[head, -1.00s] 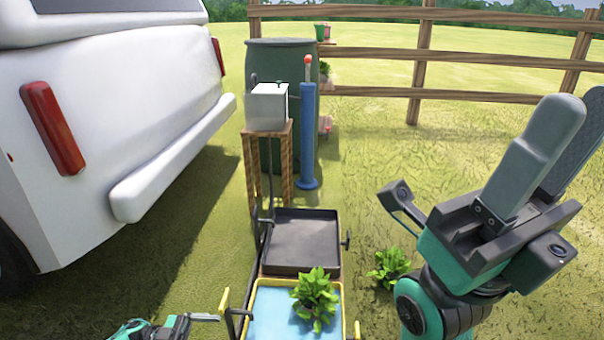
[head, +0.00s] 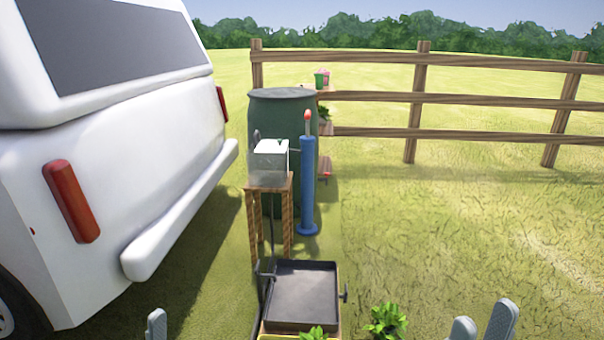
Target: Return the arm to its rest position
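My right gripper (head: 483,326) shows only by its two grey fingertips at the bottom edge, right of centre. They stand apart with a gap between them and nothing is seen held there. Of my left gripper (head: 156,325), one grey fingertip shows at the bottom edge, left of centre; its other finger and the arm are out of view. Both grippers are low in the picture, apart from the cart and plants.
A black tray (head: 305,294) stands at bottom centre, with green plants (head: 386,321) nearby. Behind are a grey box (head: 269,161) on a wooden stand, a blue pump (head: 307,185) and a green barrel (head: 282,108). A white vehicle (head: 100,150) fills the left. Grass at right is open up to the fence (head: 470,98).

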